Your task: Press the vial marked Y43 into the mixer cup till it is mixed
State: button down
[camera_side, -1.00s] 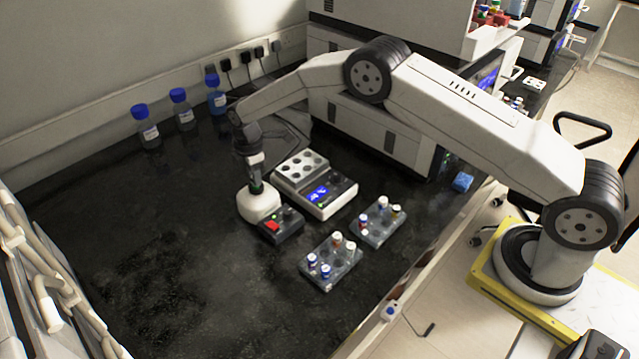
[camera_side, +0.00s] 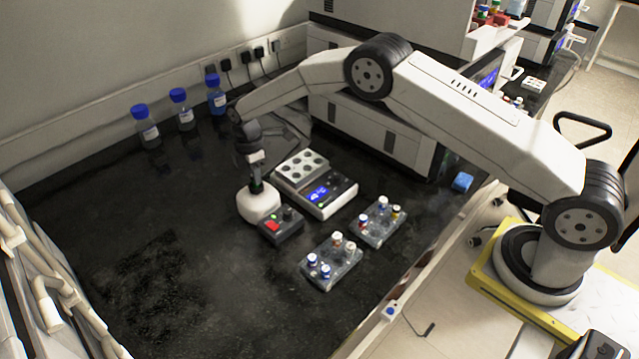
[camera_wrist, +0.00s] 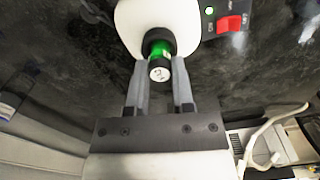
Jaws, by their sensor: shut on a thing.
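The mixer is a white rounded body (camera_side: 258,204) with a dark control box (camera_side: 281,226) to its right. In the wrist view its white top (camera_wrist: 185,18) lies just beyond my fingers, with a dark cup at its near edge. My gripper (camera_side: 256,182) is over the mixer and points down. In the wrist view it (camera_wrist: 160,88) is shut on a vial (camera_wrist: 160,70) with a green band and a pale marked cap. The mark is too small to read. The vial's lower end is hidden at the cup, so its depth there cannot be told.
Two clear racks (camera_side: 345,276) (camera_side: 393,236) with capped vials stand to the right. A device with a several-hole block (camera_side: 302,168) and blue display is behind. In the wrist view a red switch (camera_wrist: 229,24) and lit green light show.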

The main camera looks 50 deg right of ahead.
jog(key=shift+r, duration=2.7)
jog(key=shift+d+f, duration=0.1)
jog(key=shift+d, duration=0.05)
